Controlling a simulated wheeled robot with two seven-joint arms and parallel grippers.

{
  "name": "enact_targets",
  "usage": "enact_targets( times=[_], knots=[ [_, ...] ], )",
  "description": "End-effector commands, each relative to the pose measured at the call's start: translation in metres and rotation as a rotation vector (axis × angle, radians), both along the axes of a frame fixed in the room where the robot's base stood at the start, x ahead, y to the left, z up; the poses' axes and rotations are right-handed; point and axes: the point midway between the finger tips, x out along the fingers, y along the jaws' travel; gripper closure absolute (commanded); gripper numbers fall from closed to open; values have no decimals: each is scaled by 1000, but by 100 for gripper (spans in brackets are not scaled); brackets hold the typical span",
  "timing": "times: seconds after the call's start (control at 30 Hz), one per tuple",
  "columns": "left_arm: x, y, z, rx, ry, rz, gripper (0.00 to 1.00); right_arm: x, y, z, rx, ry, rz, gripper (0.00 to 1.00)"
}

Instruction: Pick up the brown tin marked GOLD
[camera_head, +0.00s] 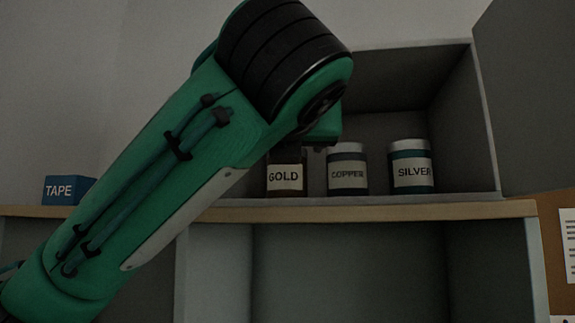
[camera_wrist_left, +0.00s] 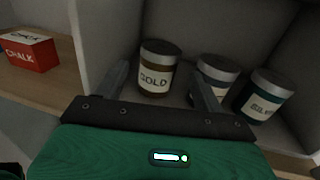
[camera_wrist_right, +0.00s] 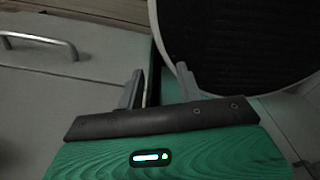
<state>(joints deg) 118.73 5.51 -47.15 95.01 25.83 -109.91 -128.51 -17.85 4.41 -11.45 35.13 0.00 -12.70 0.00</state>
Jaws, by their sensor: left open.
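The brown tin marked GOLD (camera_head: 285,178) stands upright in the shelf cubby, its upper part hidden behind my left arm in the head view. In the left wrist view the GOLD tin (camera_wrist_left: 156,70) has a grey lid and a cream label. My left gripper (camera_wrist_left: 164,78) is open, with the GOLD tin ahead between its fingers and a little beyond the tips. The fingers do not visibly touch it. My right gripper (camera_wrist_right: 160,82) appears open and empty in the right wrist view, away from the shelf. It is not seen in the head view.
The COPPER tin (camera_head: 347,172) stands close right of GOLD, and the SILVER tin (camera_head: 410,170) is further right. The right finger of my left gripper is in front of COPPER. A blue TAPE box (camera_head: 68,190) and a red CHALK box (camera_wrist_left: 28,52) stand left, outside the cubby.

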Motion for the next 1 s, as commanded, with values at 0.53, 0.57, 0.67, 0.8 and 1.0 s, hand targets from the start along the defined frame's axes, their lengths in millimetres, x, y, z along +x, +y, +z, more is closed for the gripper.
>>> enact_targets(
  times=[0.53,0.57,0.67,0.8,1.0],
  knots=[
    [55,-1,6,0,3,0,30,21,-2,40,-1,-28,2,64],
    [58,-1,6,0,3,0,30,20,-3,43,-1,-27,2,64],
    [70,-2,6,0,3,0,30,15,-3,52,-3,-21,3,64],
    [83,-2,4,1,3,0,30,13,-3,58,-2,-18,2,64],
    [87,-2,2,1,1,1,30,13,-3,58,-2,-18,2,64]
  ],
)
